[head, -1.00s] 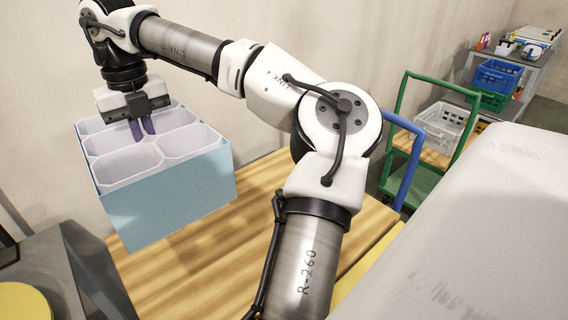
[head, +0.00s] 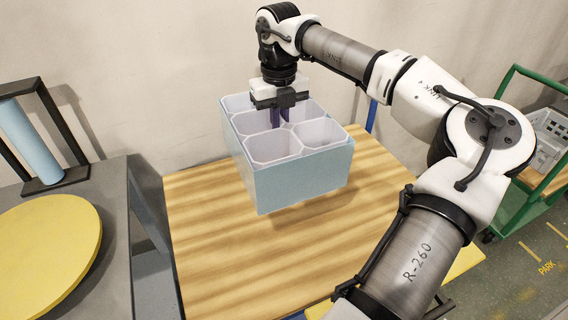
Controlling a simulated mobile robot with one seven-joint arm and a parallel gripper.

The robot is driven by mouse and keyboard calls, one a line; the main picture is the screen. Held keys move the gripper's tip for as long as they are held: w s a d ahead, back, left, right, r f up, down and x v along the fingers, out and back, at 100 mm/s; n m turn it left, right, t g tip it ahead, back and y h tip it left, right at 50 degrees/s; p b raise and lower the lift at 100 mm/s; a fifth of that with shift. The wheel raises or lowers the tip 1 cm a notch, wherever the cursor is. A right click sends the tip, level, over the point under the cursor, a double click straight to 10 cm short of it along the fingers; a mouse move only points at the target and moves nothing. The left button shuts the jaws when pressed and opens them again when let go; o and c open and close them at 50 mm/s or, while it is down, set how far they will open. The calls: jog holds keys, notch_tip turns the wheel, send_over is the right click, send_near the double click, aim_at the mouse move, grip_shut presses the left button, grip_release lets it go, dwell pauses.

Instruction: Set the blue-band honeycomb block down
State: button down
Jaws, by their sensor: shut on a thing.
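The honeycomb block (head: 300,178) is a pale blue box with several white-lined, open-topped cells. It is upright over the wooden tabletop (head: 215,255), toward the back wall. My gripper (head: 280,118) points straight down into the block from above, with its dark purple fingers shut on an inner cell wall. The finger ends are partly hidden inside the cells.
A grey table (head: 112,225) at left carries a yellow disc (head: 45,245) and a pale blue roll (head: 28,142) in a dark frame. A green cart (head: 515,212) with a grey crate (head: 550,140) stands at right. The wooden tabletop's front and left are clear.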

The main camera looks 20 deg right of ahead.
notch_tip(320, 180, down, 11)
jog(key=shift+f+p, duration=0.2)
jog(key=shift+p, duration=0.3)
jog(key=shift+f, duration=0.15)
jog(key=c, duration=1.6)
grip_release()
notch_tip(320, 180, up, 12)
jog(key=shift+r+b, duration=0.2)
jog(key=shift+b, duration=0.35)
